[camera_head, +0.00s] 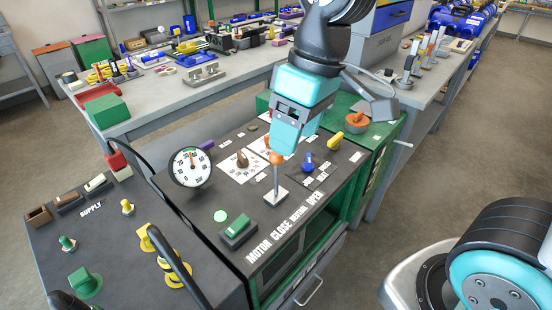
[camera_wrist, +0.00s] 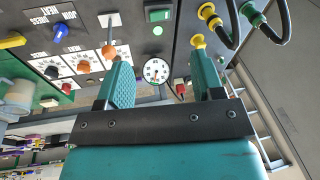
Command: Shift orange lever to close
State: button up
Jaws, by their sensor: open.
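The orange lever (camera_head: 275,158) is a metal stick with an orange ball top. It rises from a white base plate (camera_head: 276,194) on the dark panel, by the "MOTOR CLOSE" and "OPEN" lettering (camera_head: 284,232), and looks near upright. My gripper (camera_head: 284,142) is just above and behind the ball in the head view. In the wrist view my gripper (camera_wrist: 165,68) is open, with nothing between its two teal fingers. There the lever's orange ball (camera_wrist: 108,52) is just outside the left finger's tip; whether they touch I cannot tell.
A round gauge (camera_head: 190,167) stands left of the lever. A green rocker switch (camera_head: 237,228) is at its lower left. Black hoses (camera_wrist: 232,25) arch over the panel.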

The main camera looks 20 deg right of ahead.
aim_at(275, 163)
jog(key=w+d+f+h, duration=0.2)
jog(key=w+d+h, duration=0.1)
jog(key=w, duration=1.1)
jog(key=f, duration=1.7)
jog(key=shift+w+a+f, duration=0.1)
jog(key=shift+w+a, duration=0.1)
jog(key=shift+a, duration=0.05)
jog(key=shift+c, duration=0.3)
